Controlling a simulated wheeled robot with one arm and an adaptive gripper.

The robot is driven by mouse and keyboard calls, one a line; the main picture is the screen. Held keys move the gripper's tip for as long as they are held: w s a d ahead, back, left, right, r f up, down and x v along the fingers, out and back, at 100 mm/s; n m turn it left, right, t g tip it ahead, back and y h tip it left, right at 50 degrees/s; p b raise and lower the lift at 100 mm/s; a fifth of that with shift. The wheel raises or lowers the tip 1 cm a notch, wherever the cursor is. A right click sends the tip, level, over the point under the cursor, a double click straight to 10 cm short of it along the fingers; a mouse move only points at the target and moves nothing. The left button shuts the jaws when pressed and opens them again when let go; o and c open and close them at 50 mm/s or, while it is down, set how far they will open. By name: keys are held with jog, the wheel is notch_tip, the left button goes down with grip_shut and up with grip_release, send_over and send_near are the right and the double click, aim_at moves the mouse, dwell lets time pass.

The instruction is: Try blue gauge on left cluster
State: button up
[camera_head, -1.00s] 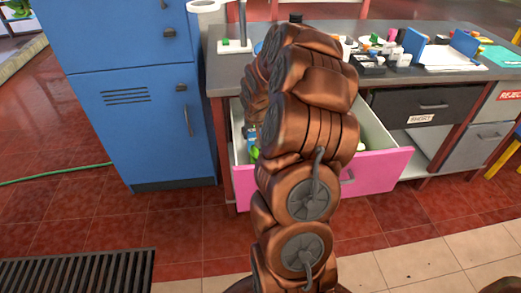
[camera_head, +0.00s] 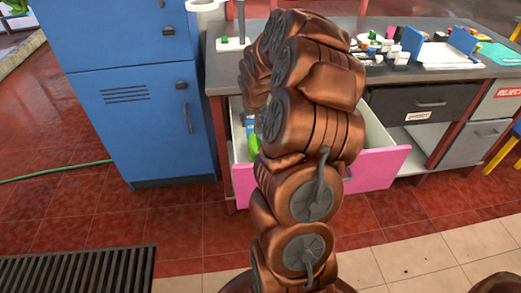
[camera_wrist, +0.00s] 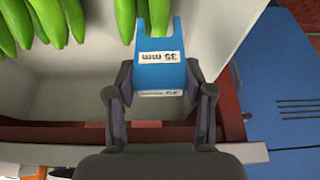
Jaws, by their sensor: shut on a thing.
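The blue gauge (camera_wrist: 158,62), labelled 35 mm, is a forked block in the wrist view. My gripper (camera_wrist: 159,76) is shut on it, one finger on each side. Its two prongs point to the top of the picture. A green finger of fruit (camera_wrist: 158,14) shows between the prongs; I cannot tell whether it touches them. Another green finger (camera_wrist: 125,18) hangs just left of the gauge. A left cluster of green fingers (camera_wrist: 48,20) fills the upper left corner, apart from the gauge. In the head view my arm hides my gripper.
A pale drawer with a pink front (camera_head: 375,168) stands open under the workbench, with green things (camera_head: 252,142) inside. A blue cabinet (camera_head: 140,90) stands to the left. The bench top (camera_head: 465,72) holds a blue-ended rack and several small items.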

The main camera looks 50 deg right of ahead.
jog(key=shift+r+p, duration=0.4)
jog(key=shift+r, duration=1.1)
